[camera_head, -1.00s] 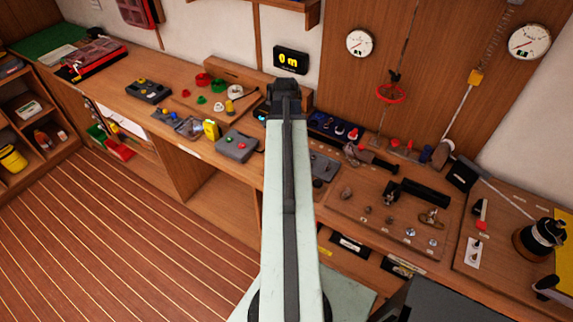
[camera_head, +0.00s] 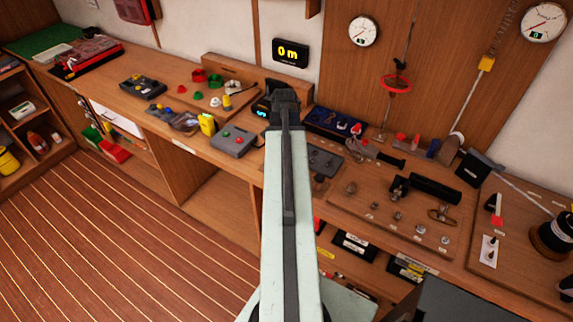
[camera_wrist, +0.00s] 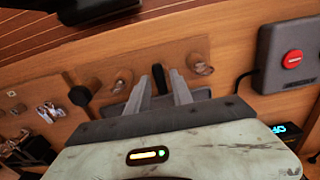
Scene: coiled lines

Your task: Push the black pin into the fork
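In the wrist view, my gripper (camera_wrist: 163,85) points down at a wooden board, its two pale grey fingers apart. A dark upright piece (camera_wrist: 159,78), possibly the black pin, shows between the fingertips, with narrow gaps on both sides. I cannot tell whether it is touched. A dark plate (camera_wrist: 203,94) lies behind the fingers, largely hidden by them. I cannot make out the fork for certain. A rounded black piece (camera_wrist: 79,96) stands to the left of the fingers. In the head view, my arm hides the gripper and the spot below it.
A grey box with a red button (camera_wrist: 292,58) stands right of the fingers. Brown round fittings (camera_wrist: 122,80) and (camera_wrist: 201,65) flank them. In the head view, a black cylinder (camera_head: 435,189) and several small fittings occupy the right board. The floor (camera_head: 130,220) is clear.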

